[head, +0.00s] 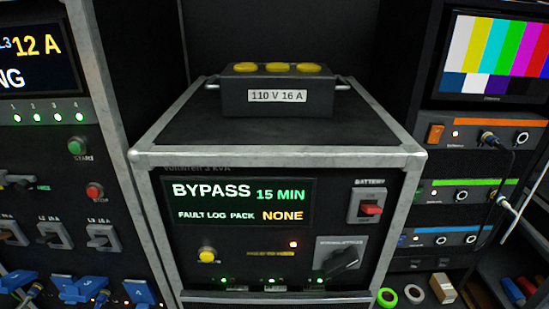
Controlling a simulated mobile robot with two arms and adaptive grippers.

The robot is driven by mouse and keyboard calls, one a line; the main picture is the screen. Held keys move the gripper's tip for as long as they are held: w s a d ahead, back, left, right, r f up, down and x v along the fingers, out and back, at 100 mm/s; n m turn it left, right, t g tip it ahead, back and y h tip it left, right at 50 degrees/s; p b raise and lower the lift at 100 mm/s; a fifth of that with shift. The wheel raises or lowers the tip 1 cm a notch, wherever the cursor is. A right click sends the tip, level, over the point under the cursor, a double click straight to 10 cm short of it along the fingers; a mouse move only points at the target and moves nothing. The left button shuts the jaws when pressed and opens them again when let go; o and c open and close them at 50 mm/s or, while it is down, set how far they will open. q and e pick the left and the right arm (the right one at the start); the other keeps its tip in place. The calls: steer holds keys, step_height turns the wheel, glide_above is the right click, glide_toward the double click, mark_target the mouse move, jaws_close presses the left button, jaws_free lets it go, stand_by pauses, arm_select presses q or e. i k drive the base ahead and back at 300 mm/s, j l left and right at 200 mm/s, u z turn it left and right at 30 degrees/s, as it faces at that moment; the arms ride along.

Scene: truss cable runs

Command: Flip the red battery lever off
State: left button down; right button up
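The red battery lever (372,210) sits on a grey switch plate (366,205) under the label BATTERY, on the right of the black cased unit's front panel (260,225). The lever sticks out toward me from the lower part of its plate. The small marks on the plate are too small to read. The screen (240,203) left of it reads BYPASS 15 MIN and FAULT LOG PACK NONE. Neither of my grippers is in view.
A black box with yellow caps (277,90) stands on top. Racks flank the unit; a cable (497,165) hangs at right. The space before the lever looks clear.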

mark_target(369, 208)
steer(key=k+l+u, duration=0.15)
steer(key=l, duration=0.3)
steer(key=k+l+u, duration=0.2)
steer(key=l, duration=0.2)
steer(key=k+l+u, duration=0.15)
steer(key=l, duration=0.25)
steer(key=i, duration=0.05)
